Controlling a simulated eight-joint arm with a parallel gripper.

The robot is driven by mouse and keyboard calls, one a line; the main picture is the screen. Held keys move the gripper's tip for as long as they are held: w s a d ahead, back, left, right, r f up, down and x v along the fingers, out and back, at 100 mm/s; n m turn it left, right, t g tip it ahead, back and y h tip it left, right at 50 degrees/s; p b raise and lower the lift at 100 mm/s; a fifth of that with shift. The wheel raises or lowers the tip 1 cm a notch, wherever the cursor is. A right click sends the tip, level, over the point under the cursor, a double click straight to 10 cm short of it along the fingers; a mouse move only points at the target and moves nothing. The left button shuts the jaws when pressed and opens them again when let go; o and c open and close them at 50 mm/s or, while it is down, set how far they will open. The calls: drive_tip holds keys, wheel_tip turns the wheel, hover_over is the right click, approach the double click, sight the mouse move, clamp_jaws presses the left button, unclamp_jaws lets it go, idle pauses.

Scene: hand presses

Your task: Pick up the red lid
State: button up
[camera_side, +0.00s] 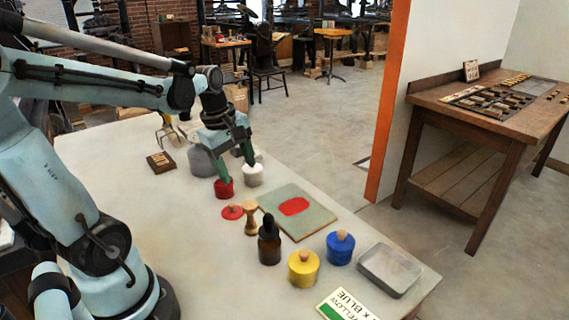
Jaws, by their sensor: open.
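The red lid (232,212), a flat red disc with a small wooden knob, lies on the pale table, just in front of a red pot (224,189). My gripper (237,173) is open and empty, with its green fingers pointing down. It is behind the lid and above it in the picture. One fingertip shows at the red pot and the other at a white pot (253,176); I cannot tell whether they touch.
A wooden stamp (251,219) stands close right of the lid, beside a green board (318,222) with a red patch. A dark dropper bottle (269,243), yellow pot (303,268), blue pot (340,247) and metal tray (390,270) stand further front.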

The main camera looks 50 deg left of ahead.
drive_tip(key=s+a+n+g+h, duration=0.1)
drive_tip(key=a+n, duration=0.4)
drive_tip(key=n, duration=0.2)
hover_over(231, 204)
drive_tip(key=shift+n, duration=0.3)
drive_tip(key=f, duration=0.7)
drive_tip(key=shift+s+a+f, duration=0.1)
drive_tip(key=shift+a+f, duration=0.2)
drive_tip(key=shift+a, duration=0.05)
drive_tip(key=shift+d+f, duration=0.2)
drive_tip(key=shift+f, duration=1.15)
drive_tip(key=shift+d+f, duration=0.15)
drive_tip(key=shift+f, duration=1.2)
drive_tip(key=c, duration=1.1)
